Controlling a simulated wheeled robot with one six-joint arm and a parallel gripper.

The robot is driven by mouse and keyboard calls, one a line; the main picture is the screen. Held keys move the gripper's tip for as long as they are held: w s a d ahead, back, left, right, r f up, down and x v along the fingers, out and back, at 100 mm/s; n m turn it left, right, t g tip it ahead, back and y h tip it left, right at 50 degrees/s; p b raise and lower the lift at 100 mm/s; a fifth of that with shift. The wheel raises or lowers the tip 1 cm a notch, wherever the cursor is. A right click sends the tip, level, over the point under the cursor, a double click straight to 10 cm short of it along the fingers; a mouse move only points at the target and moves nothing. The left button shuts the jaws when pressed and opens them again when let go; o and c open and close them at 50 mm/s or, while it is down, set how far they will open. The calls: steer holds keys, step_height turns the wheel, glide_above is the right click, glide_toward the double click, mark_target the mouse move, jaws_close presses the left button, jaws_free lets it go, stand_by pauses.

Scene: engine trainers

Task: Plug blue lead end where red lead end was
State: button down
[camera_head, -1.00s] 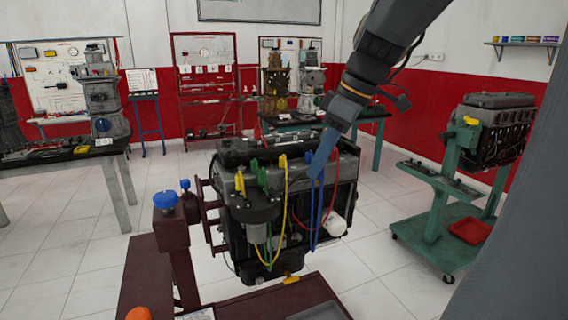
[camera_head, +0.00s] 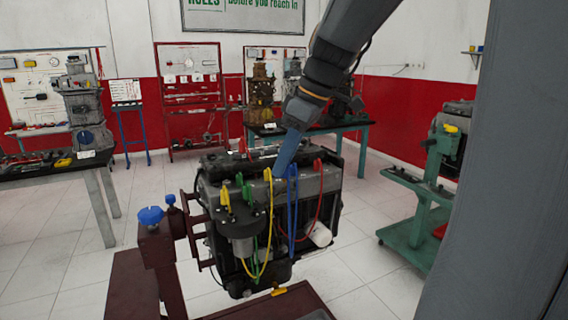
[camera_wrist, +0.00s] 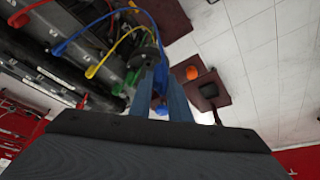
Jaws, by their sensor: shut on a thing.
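My gripper (camera_head: 280,168) has blue-grey fingers that are nearly closed in the wrist view (camera_wrist: 162,75). It is at the top of the engine, between a yellow lead end (camera_head: 267,174) and a blue lead end (camera_head: 292,171). A bit of blue shows between the fingers, apparently a blue lead end, but its outline is mostly hidden. The blue lead (camera_head: 291,225) hangs in a narrow loop down the engine's front. A red lead end (camera_head: 317,166) stands at the right. A blue end also shows in the wrist view (camera_wrist: 60,48).
The engine (camera_head: 325,182) sits on a dark red stand (camera_head: 160,262) with a blue knob (camera_head: 150,215). Green (camera_head: 246,188) and yellow (camera_head: 225,200) lead ends crowd its left. A green engine stand (camera_head: 412,215) is at the right, with clear floor between.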

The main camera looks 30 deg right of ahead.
steer(key=w+a, duration=0.4)
steer(key=w, duration=0.4)
steer(key=shift+w+a, duration=0.15)
steer(key=shift+w, duration=0.1)
steer(key=shift+f, duration=0.1)
stand_by(0.3)
steer(key=shift+f+b, duration=1.2)
steer(key=shift+f, duration=1)
steer(key=shift+f, duration=0.1)
steer(key=shift+f+b, duration=1.75)
steer(key=shift+f, duration=0.85)
steer(key=shift+f+b, duration=0.4)
steer(key=shift+f, duration=0.5)
steer(key=c, duration=1.6)
jaws_free()
